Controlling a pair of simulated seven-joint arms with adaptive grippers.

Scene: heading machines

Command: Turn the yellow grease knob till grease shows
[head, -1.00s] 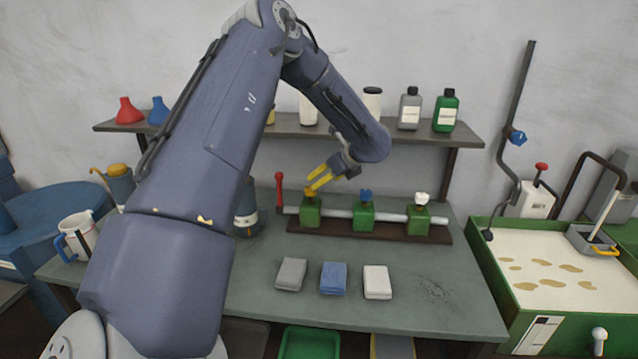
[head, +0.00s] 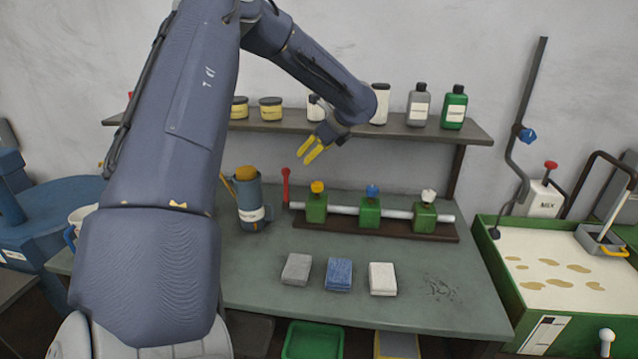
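The yellow grease knob (head: 317,187) sits on top of the leftmost green block (head: 317,207) of the manifold, left of a blue knob (head: 372,190) and a white knob (head: 428,196). My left gripper (head: 307,159) is above the yellow knob and slightly left of it, apart from it. Its yellow fingers are spread with a gap and hold nothing. I see no grease at the block, but it is small in this view. My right gripper is not in view.
A red lever (head: 286,186) stands at the manifold's left end, beside a blue-grey pot with an orange top (head: 250,200). Three folded cloths (head: 338,275) lie in front. A shelf (head: 410,131) with jars and bottles runs behind. The bench's front right is mostly clear.

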